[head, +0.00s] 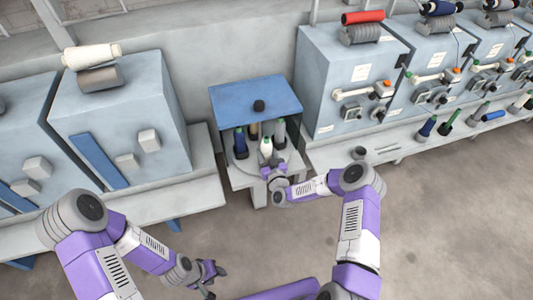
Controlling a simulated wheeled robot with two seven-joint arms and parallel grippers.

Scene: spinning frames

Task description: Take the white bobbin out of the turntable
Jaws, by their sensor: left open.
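The turntable (238,162) stands inside a grey cabinet with a blue top, in the middle of the head view. Several bobbins stand upright on it. The white bobbin (266,148) is at the front, with a green tip. A blue bobbin (240,142) is to its left, a tan one (253,131) behind, and a grey one (279,132) to its right. My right gripper (267,170) is right in front of the white bobbin and overlaps its lower part; contact and jaw opening are too small to tell. My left gripper (212,279) is open and empty, low over the floor.
A left machine (115,110) carries a white roll (92,56). Right machines carry a red roll (363,17) and blue rolls. The floor in front is clear.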

